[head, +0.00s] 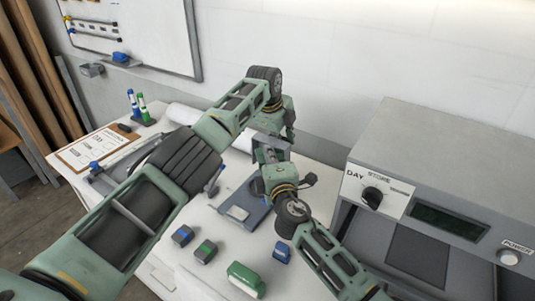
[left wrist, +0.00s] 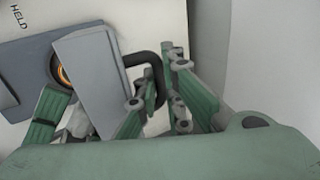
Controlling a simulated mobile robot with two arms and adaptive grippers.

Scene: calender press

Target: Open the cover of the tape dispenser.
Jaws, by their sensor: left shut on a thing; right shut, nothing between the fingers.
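The tape dispenser has a blue-grey base (head: 252,213) on the white table, below my two arms in the head view. In the left wrist view its base (left wrist: 32,70) shows at the upper left. The grey cover (left wrist: 92,80) stands tilted over it, with an orange ring partly visible beside it. My left gripper (left wrist: 155,98) is shut on the cover's black handle (left wrist: 145,58). In the head view its fingers are largely hidden among the arm parts. My right gripper (head: 268,152) is shut and empty, close to the left one; its fingertips are hard to make out.
A green-and-white block (head: 245,280) and small blue and green blocks lie on the table's near side. A clipboard (head: 97,147) and markers (head: 139,107) are at the left. A large grey machine (head: 450,165) stands close on the right. The wall is behind.

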